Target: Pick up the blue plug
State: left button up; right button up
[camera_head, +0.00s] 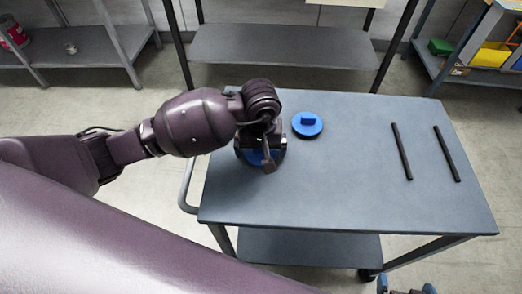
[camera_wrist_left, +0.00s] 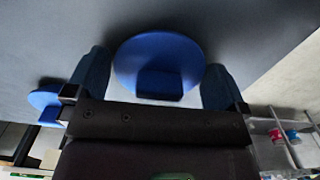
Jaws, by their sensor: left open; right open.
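Two blue plugs, each a round disc with a raised block grip, are on the grey cart top. One blue plug (camera_head: 307,123) lies in the open near the far edge. The other blue plug (camera_head: 250,157) is under my left gripper (camera_head: 264,152), which mostly hides it. In the left wrist view this near plug (camera_wrist_left: 158,52) shows between the two spread fingers, its grip block facing the palm. I cannot tell whether the fingers touch it. The far plug (camera_wrist_left: 43,98) shows at the left there. My right gripper (camera_head: 406,288) is only partly in view at the bottom edge, fingers apart.
Two black bars (camera_head: 402,152) (camera_head: 447,154) lie on the right of the cart top (camera_head: 340,190). The middle and front of the top are clear. A cart handle (camera_head: 184,190) sticks out at left. Shelves (camera_head: 285,46) stand behind.

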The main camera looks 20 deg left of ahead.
pick_arm(q)
jog(key=c, duration=0.7)
jog(key=shift+o, duration=0.2)
